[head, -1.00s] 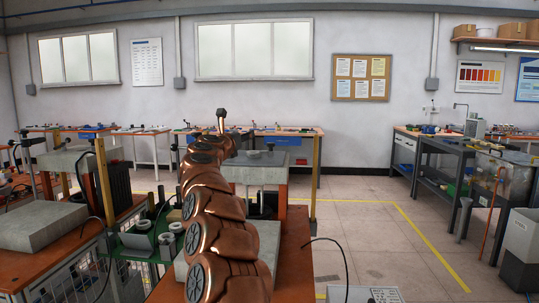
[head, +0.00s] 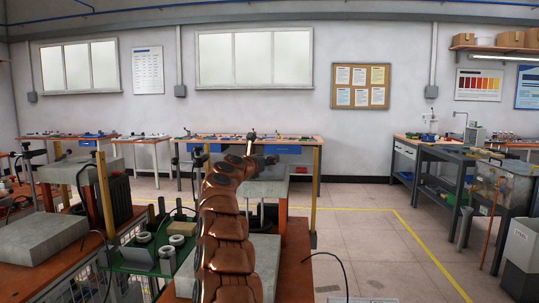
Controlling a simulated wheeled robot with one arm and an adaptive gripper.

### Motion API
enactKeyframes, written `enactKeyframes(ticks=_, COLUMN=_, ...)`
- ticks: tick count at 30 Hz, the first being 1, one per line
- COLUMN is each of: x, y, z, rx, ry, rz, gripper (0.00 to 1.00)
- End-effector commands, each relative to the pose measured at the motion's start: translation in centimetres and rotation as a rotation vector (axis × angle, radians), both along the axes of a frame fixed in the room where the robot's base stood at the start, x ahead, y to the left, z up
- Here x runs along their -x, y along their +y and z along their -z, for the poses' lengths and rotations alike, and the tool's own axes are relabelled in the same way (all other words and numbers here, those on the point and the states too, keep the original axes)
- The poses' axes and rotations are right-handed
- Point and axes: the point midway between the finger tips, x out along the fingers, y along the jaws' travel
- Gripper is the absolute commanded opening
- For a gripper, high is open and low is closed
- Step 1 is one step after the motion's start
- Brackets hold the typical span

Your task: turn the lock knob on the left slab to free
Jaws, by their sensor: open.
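The left slab (head: 66,172) is a grey block raised on posts at the left in the head view. Its lock knob is too small to make out; dark fittings and a cable crowd the slab's right end. My copper arm rises through the middle of the view, and my gripper (head: 251,138) is small at its top, open, and well to the right of the left slab. No object shows between its fingers. A second raised slab (head: 268,188) stands behind my arm and is partly hidden by it.
A lower grey block (head: 40,238) lies on the orange left bench. A green tray (head: 140,258) with pale rings (head: 182,229) sits between the left bench and my arm. A dark workbench (head: 455,160) stands at the right.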

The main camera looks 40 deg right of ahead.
Motion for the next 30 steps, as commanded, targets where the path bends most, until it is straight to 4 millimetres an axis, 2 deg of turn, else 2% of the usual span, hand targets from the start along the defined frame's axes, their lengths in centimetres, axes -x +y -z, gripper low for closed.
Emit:
enactKeyframes(ticks=9, x=-0.5, y=-1.7, z=-0.1, rx=0.001, ry=0.002, rz=0.0, gripper=0.57)
enactKeyframes(ticks=20, x=-0.6, y=-1.9, z=0.1, rx=-0.001, ry=0.001, rz=-0.002, gripper=0.57)
enactKeyframes(ticks=30, x=-0.6, y=-1.9, z=0.0, rx=0.0, ry=0.001, rz=-0.003, gripper=0.23)
